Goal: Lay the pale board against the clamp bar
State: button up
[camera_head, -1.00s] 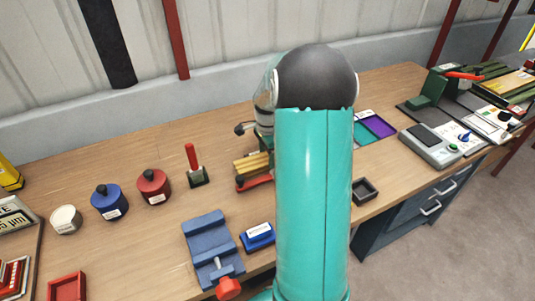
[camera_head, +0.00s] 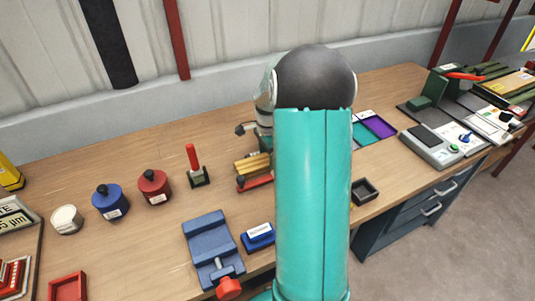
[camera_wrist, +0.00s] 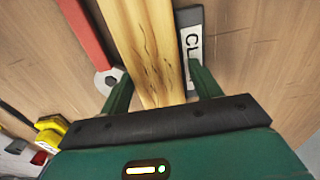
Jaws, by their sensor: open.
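The pale board (camera_wrist: 145,45), light wood with dark cracks, runs up the wrist view between the two green fingers of my gripper (camera_wrist: 162,90). My gripper is open, with a finger on each side of the board; I cannot tell whether either touches it. A dark grey bar with a white label reading "CL" (camera_wrist: 190,45) lies close along the board's right side and may be the clamp bar. A red bar with a grey ring end (camera_wrist: 88,38) lies on the left. In the head view my arm hides my gripper; yellowish wood (camera_head: 252,166) shows beside it.
On the wooden bench stand a blue vise (camera_head: 212,250), a blue labelled block (camera_head: 258,237), a red-handled tool (camera_head: 195,168), and red (camera_head: 154,188) and blue (camera_head: 110,203) lidded pots. A small dark tray (camera_head: 365,191) sits right of my arm. The bench behind the pots is clear.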

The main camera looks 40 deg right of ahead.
aim_at(268, 158)
jog(key=shift+s+a+f, duration=0.15)
jog(key=shift+s+f, duration=0.25)
jog(key=shift+f, duration=0.05)
notch_tip(268, 158, up, 12)
jog(key=r, duration=0.1)
jog(key=a+r+n, duration=0.4)
jog(key=a+r, duration=0.1)
jog(key=a, duration=0.4)
jog(key=s+a+r+n+t, duration=0.1)
jog(key=s+a+n+t, duration=0.1)
jog(key=s+a+n, duration=0.6)
jog(key=s+a+r+n+t, duration=0.2)
jog(key=s+a+n, duration=0.6)
jog(key=a, duration=0.6)
jog(key=shift+s+n+t, duration=0.15)
jog(key=shift+n+t, duration=0.45)
jog(key=shift+t, duration=0.1)
jog(key=shift+d, duration=0.1)
